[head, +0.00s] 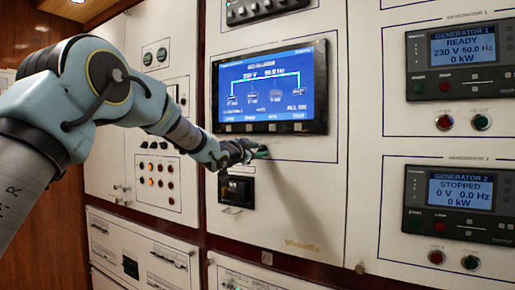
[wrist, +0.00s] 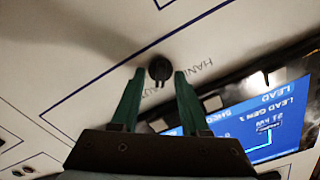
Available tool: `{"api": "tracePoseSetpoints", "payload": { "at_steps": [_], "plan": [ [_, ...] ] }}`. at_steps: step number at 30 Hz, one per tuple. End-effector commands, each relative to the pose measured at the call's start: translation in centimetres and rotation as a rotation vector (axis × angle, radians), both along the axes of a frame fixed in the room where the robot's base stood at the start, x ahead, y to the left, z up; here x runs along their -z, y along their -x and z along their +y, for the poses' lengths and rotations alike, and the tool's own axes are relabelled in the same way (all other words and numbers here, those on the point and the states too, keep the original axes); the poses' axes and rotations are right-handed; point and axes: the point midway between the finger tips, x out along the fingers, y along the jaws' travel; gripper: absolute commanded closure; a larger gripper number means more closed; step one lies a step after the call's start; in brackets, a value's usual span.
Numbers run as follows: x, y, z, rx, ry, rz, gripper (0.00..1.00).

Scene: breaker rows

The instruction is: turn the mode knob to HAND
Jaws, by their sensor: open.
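The mode knob (wrist: 160,68) is a small round black knob on the white panel in the wrist view. Lettering that reads HAND (wrist: 198,72) is beside it, rotated, and part of another label shows just below the knob, partly hidden by a finger. My gripper (wrist: 159,76) is open, with one green fingertip on each side of the knob. Small gaps seem to show between fingers and knob; I cannot tell the depth or whether they touch. In the head view my gripper (head: 262,152) is at the panel just below the blue screen and hides the knob.
The blue display (head: 270,87) is just above my gripper. A black switch unit (head: 237,191) with a handle sits below it. Two generator controllers (head: 466,56) (head: 461,202) are on the right panel. Buttons and lamps (head: 157,177) are on the left panel.

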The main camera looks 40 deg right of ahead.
Motion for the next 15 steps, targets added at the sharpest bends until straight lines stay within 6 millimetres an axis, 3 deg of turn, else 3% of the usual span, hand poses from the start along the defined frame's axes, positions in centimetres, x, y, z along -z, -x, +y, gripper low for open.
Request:
{"api": "tracePoseSetpoints", "payload": {
  "at_steps": [8,15],
  "plan": [
    [0.01,-0.07,-0.11,-0.001,0.001,0.000,0.55],
    [0.00,-0.07,-0.08,-0.001,0.000,0.000,0.82]
  ]
}}
